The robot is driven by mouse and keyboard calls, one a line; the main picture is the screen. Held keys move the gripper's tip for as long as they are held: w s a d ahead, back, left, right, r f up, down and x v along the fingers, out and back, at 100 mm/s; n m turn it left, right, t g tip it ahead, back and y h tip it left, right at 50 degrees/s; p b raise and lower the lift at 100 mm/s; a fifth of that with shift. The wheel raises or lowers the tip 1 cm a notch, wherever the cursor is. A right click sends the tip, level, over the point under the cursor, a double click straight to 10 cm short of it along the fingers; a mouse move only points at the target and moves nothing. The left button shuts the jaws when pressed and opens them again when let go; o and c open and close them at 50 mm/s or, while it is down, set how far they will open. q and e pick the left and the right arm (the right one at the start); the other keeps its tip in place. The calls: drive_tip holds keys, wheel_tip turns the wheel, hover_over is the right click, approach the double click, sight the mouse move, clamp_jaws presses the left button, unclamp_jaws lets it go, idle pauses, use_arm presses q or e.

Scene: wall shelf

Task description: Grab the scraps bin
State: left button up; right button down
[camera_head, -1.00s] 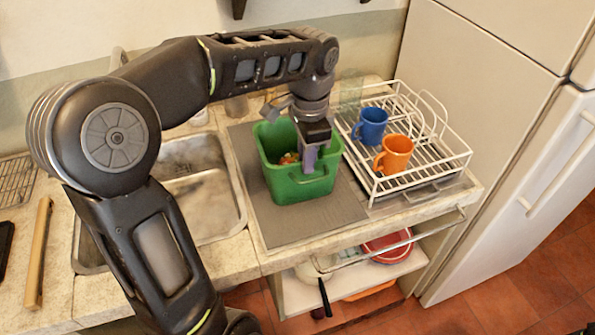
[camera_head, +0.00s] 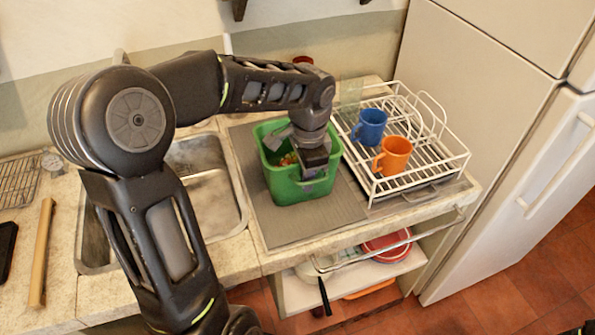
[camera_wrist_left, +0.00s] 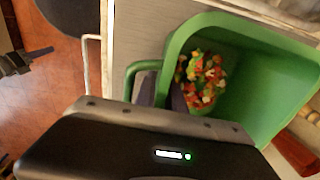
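The scraps bin is a green open-topped tub (camera_head: 282,186) on the grey mat of the counter, with a handle on its front wall. It also shows in the left wrist view (camera_wrist_left: 245,98), with colourful scraps (camera_wrist_left: 203,75) inside. My left gripper (camera_head: 312,172) reaches down at the bin's front wall. In the left wrist view its fingers (camera_wrist_left: 162,93) stand on both sides of that wall near the handle (camera_wrist_left: 131,76), with a small gap between them. Their tips are partly hidden. A dark part at that view's left edge may be my right gripper (camera_wrist_left: 22,62); its fingers are unclear.
A white dish rack (camera_head: 437,165) with a blue mug (camera_head: 369,126) and an orange mug (camera_head: 392,156) stands close on the right. The sink (camera_head: 212,205) is on the left. The grey mat (camera_head: 290,229) is bare in front of the bin.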

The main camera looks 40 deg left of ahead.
use_arm(q)
drive_tip(key=shift+c, duration=0.4)
clamp_jaws()
drive_tip(key=shift+r, duration=0.1)
idle(1.4)
wheel_tip(320, 180, up, 10)
drive_tip(key=shift+f+b, duration=0.1)
drive_tip(key=shift+b, duration=0.4)
idle(0.5)
